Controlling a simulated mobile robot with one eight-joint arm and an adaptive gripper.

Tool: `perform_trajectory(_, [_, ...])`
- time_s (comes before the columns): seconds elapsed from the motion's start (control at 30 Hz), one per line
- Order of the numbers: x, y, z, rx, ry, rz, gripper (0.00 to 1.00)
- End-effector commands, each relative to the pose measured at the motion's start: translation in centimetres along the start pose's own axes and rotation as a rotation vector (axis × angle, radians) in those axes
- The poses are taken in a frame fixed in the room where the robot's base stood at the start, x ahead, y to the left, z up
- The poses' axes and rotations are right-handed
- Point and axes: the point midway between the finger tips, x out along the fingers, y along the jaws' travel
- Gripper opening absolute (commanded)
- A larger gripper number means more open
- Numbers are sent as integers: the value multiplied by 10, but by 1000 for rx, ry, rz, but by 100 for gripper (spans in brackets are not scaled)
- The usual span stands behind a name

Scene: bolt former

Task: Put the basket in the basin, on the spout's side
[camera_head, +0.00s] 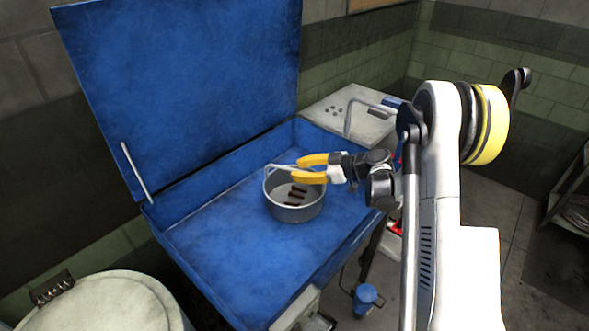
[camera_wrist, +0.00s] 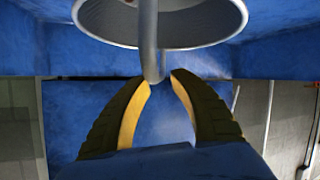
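The basket (camera_head: 296,213) is a round grey metal pan with a thin bar handle and several dark reddish-brown bolts inside. It appears over the floor of the blue basin (camera_head: 215,235), near the middle; whether it touches the floor cannot be told. My gripper (camera_head: 300,168) reaches in from the right, its yellow fingers at the handle. In the wrist view the handle (camera_wrist: 149,40) comes down between the fingertips (camera_wrist: 160,78), with a small gap at the right finger. The spout (camera_head: 349,118) is a bent metal tube at the basin's back right corner.
The basin's blue lid (camera_head: 190,75) stands open at the back left, with a prop rod (camera_head: 134,170). A pale side top (camera_head: 350,100) adjoins the far right. A round drum (camera_head: 105,303) stands at front left. The basin's front left floor is clear.

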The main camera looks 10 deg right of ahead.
Motion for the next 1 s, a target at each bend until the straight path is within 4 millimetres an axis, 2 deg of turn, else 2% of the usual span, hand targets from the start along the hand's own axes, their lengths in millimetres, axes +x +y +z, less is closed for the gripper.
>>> perform_trajectory(0.1, [-30, 2, -3, 1, -1, 5, 27])
perform_trajectory(0.3, [-73, 1, -3, 1, 0, 4, 27])
perform_trajectory(0.4, [-88, 1, -2, 0, 0, 3, 27])
perform_trajectory(0.57, [-100, -1, -5, 10, -9, -1, 27])
perform_trajectory(0.67, [-100, -8, -21, 61, -54, -7, 27])
perform_trajectory(0.77, [-101, -24, -50, 161, -144, -8, 27])
perform_trajectory(0.9, [-112, -63, -92, 329, -308, 32, 27])
perform_trajectory(1.0, [-126, -96, -115, 434, -414, 92, 27])
